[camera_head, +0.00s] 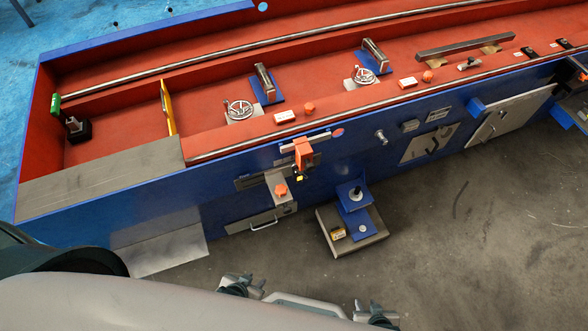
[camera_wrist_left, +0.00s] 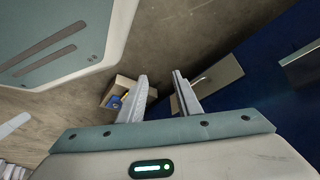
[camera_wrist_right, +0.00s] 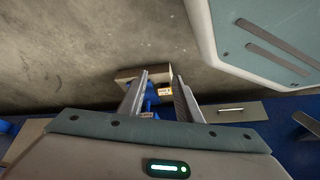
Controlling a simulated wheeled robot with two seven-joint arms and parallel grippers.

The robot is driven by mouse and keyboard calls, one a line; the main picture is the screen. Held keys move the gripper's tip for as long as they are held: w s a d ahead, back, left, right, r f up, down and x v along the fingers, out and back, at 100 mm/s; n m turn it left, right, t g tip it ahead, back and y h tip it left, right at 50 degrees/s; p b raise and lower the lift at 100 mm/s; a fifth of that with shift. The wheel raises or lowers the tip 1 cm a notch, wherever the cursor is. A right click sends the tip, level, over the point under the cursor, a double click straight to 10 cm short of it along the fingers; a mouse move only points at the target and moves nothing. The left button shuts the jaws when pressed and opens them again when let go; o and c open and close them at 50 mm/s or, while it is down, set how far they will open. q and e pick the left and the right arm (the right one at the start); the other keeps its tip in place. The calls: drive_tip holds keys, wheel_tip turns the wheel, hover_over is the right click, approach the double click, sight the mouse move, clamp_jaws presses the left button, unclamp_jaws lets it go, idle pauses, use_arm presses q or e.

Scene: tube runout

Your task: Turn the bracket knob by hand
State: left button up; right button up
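An orange knob (camera_head: 281,190) sits on a grey bracket (camera_head: 279,205) that sticks out from the blue side of the long machine. An orange block (camera_head: 303,153) hangs from a pale bar just above it. My left gripper (camera_head: 241,287) is at the bottom of the head view, below and apart from the bracket. In the left wrist view its fingers (camera_wrist_left: 160,76) are apart with nothing between them. My right gripper (camera_head: 375,315) is further right, also apart from the machine. Its fingers (camera_wrist_right: 161,75) are apart and empty. I cannot make out the knob in either wrist view.
A blue stand on a grey base (camera_head: 372,240) stands on the floor right of the bracket, with a small yellow box (camera_head: 338,233) on it. A drawer handle (camera_head: 264,224) is below the bracket. A grey sloping plate (camera_head: 165,253) lies left. Bare concrete floor lies right.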

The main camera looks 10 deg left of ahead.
drive_tip(key=shift+w+r, duration=0.15)
drive_tip(key=shift+w, duration=0.15)
